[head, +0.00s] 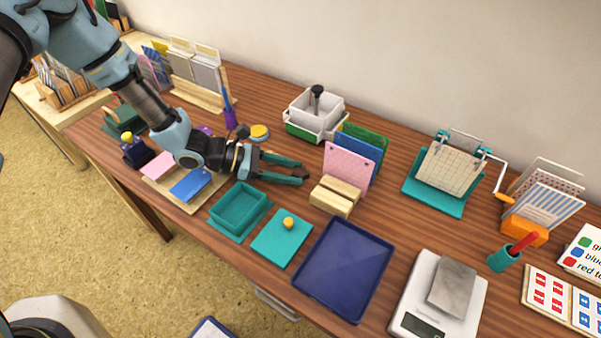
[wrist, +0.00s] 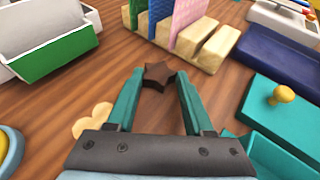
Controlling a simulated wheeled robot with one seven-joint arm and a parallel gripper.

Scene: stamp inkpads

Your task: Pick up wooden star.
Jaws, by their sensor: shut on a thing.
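The wooden star (wrist: 158,76) is dark brown and sits between the fingertips of my gripper (wrist: 157,78) in the wrist view. The teal fingers are shut on it, one on each side. Whether the star touches the table or hangs just above it I cannot tell. In the head view my gripper (head: 303,172) reaches right, low over the table, left of the wooden block holder, with a small dark shape at its tips.
A light wooden shape (wrist: 92,120) lies left of my fingers, partly hidden. A wooden holder (head: 333,197) with upright cards stands right of my fingertips. Behind is a green-and-white bin (head: 305,132). In front are a teal box (head: 240,208), a teal knobbed lid (head: 273,245) and a blue tray (head: 343,270).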

